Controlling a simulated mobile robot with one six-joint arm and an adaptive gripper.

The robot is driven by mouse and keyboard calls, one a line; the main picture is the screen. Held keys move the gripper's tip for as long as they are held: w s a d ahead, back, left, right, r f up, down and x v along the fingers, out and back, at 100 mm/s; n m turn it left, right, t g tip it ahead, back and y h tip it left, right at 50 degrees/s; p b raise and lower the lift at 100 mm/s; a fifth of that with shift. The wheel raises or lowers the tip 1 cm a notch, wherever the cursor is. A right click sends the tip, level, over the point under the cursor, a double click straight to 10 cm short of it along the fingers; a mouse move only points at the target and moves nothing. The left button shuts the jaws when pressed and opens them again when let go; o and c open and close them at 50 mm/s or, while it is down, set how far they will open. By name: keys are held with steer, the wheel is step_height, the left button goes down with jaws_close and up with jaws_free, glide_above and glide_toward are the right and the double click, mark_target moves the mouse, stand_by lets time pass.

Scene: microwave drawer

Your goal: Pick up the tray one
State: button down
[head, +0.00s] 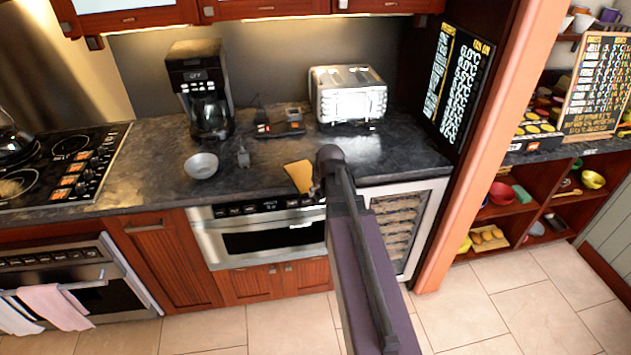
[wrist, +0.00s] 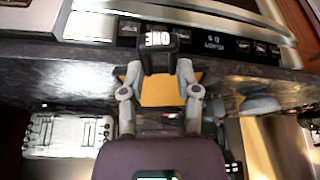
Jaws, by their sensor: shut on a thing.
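A black block marked "ONE" (wrist: 158,42) is between my gripper's fingertips (wrist: 160,68) in the wrist view, and the gripper is shut on it. A flat yellow-orange piece (wrist: 158,92) shows behind it, between the fingers. I cannot tell whether the two are joined. In the head view the yellow-orange piece (head: 299,175) is at the counter's front edge, above the microwave drawer. My gripper (head: 316,187) is just to its right, and my arm hides most of the fingers and the block.
The microwave drawer (head: 262,243) is shut below the dark counter (head: 245,184). A toaster (head: 348,96), a coffee maker (head: 203,92), a silver bowl (head: 201,165) and small dark items (head: 280,124) stand on the counter. An orange pillar (head: 497,150) rises at the right.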

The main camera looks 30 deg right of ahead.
steer(key=shift+s+a, duration=0.15)
steer(key=shift+s, duration=0.45)
stand_by(0.7)
